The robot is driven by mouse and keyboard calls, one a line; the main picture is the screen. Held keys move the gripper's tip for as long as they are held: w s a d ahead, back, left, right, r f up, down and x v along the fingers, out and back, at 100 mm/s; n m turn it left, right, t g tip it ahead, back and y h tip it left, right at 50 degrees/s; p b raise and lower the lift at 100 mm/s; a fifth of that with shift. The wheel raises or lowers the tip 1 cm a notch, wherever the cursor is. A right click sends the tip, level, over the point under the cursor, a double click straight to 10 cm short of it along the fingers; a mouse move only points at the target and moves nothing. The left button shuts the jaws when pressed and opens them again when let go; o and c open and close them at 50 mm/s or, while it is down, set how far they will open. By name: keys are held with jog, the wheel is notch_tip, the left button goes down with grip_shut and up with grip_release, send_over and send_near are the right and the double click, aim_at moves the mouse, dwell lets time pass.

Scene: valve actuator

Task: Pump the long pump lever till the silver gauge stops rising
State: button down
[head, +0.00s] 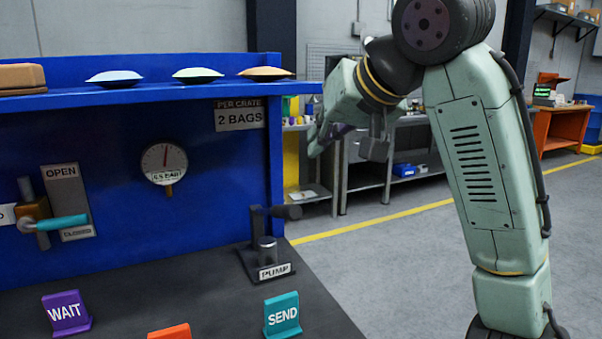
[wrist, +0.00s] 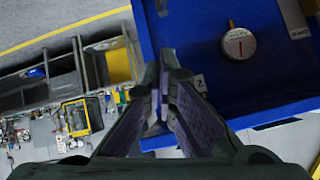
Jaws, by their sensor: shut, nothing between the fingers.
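The pump (head: 266,250) stands at the right end of the dark bench top, with a "PUMP" label at its foot. Its dark lever (head: 286,212) lies roughly level, its thick end pointing right. The round silver gauge (head: 164,163) hangs on the blue back panel; its red needle points about straight up, and its small print is hard to read. The gauge also shows in the wrist view (wrist: 239,44). My gripper (head: 316,147) is raised right of the panel, above and apart from the lever. In the wrist view its fingers (wrist: 163,65) are together and empty.
A valve with a teal handle (head: 62,223) sits at the left between OPEN and CLOSED marks. WAIT (head: 67,313), orange (head: 170,332) and SEND (head: 282,315) tabs stand along the front. A blue shelf (head: 150,95) with bags overhangs the panel. Bench top between valve and pump is clear.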

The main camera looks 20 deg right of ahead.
jog(key=w+a+f+p, duration=0.2)
jog(key=w+f, duration=0.4)
jog(key=f, duration=0.3)
jog(key=shift+f, duration=0.25)
jog(key=s+f+t+b, duration=0.4)
jog(key=f+t+b, duration=0.2)
jog(key=f+b, duration=0.6)
jog(key=b, duration=0.5)
jog(key=shift+y, duration=0.3)
